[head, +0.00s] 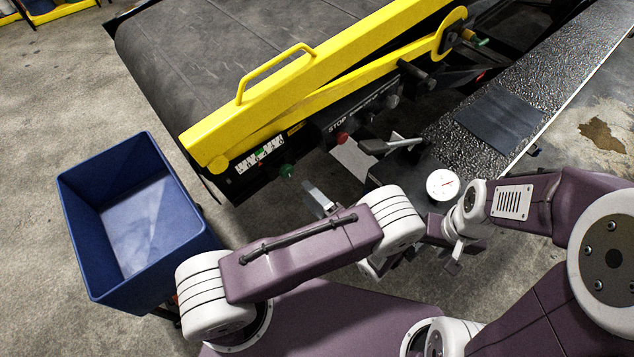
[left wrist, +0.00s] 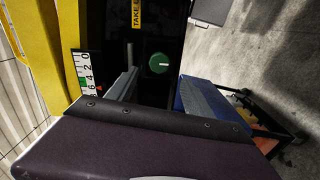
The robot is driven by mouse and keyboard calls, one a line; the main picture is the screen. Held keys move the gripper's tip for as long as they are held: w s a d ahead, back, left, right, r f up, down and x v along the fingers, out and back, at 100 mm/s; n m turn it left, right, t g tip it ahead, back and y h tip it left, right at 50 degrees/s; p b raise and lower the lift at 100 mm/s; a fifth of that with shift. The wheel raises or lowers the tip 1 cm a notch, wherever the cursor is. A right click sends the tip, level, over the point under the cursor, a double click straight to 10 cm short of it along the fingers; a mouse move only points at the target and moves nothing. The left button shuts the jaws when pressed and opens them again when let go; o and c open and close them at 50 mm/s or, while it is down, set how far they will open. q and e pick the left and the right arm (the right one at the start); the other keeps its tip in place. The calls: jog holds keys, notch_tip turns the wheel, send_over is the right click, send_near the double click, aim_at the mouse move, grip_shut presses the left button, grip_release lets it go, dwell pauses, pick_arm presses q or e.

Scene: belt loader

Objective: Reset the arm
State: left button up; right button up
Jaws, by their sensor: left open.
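My left arm (head: 300,252) bends across the front of the belt loader. A grey metal finger (head: 318,197) of my left gripper shows past its purple link, below a green knob (head: 287,171); the rest is hidden. The left wrist view shows a grey finger (left wrist: 124,85) beside the green knob (left wrist: 158,63), with no object seen held. My right arm (head: 520,203) comes in from the right. My right gripper (head: 454,262) is low near the middle, partly hidden, and its opening is unclear.
The yellow-railed loader (head: 300,85) fills the top, with a red button (head: 342,138) and a dark lever (head: 390,145). A white dial gauge (head: 442,185) stands near my right wrist. A blue bin (head: 78,205) stands at left. Open floor (head: 50,90) lies beyond it.

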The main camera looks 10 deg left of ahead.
pick_arm(q)
jog(key=s+a+n+g+h+b, duration=0.1)
jog(key=s+a+n+g+h, duration=0.25)
jog(key=s+n+g, duration=0.6)
jog(key=s+a+n+g+h+b, duration=0.25)
jog(key=a+n+g, duration=0.2)
jog(key=n, duration=0.95)
jog(key=d+r+n+t+h, duration=0.1)
jog(key=n+h, duration=0.2)
jog(key=n, duration=0.3)
jog(key=w+d+n+t+h, duration=0.1)
jog(key=n+t+h, duration=0.1)
jog(key=n, duration=0.5)
jog(key=w+d+r+n+t+h, duration=0.1)
jog(key=n+h, duration=0.2)
jog(key=n, duration=0.4)
jog(key=shift+d+r+t+h, duration=0.15)
jog(key=shift+r+t+h, duration=0.15)
jog(key=shift+h, duration=0.1)
pick_arm(e)
notch_tip(320, 180, down, 4)
jog(key=shift+d+r, duration=0.1)
pick_arm(q)
jog(key=shift+s+d, duration=0.1)
jog(key=shift+s, duration=0.05)
pick_arm(e)
jog(key=shift+s, duration=0.15)
